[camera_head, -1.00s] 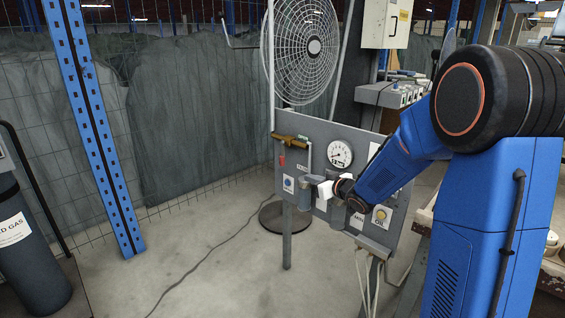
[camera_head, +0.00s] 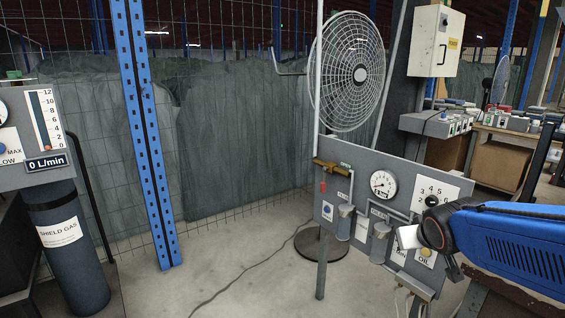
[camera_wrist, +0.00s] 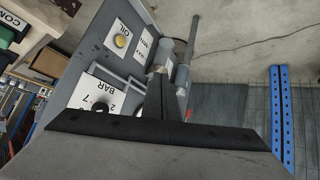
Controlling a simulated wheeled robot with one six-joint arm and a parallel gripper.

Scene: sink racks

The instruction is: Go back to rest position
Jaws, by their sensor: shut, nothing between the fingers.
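My blue arm (camera_head: 520,240) comes in from the right edge of the head view. My gripper (camera_head: 408,237) is at its end, in front of the lower right part of a grey panel (camera_head: 345,180). Its fingers are small and partly hidden in the head view. In the wrist view my gripper (camera_wrist: 165,90) shows as dark fingers close together with nothing between them. The panel (camera_wrist: 100,60) is behind them, tilted in that view. I cannot tell whether the gripper touches the panel.
The panel carries a round gauge (camera_head: 383,184), a brass valve (camera_head: 330,167) and two grey cylinders. A fan (camera_head: 350,70) stands behind it. A shield gas bottle (camera_head: 70,250) is at the left beside a blue post (camera_head: 148,140).

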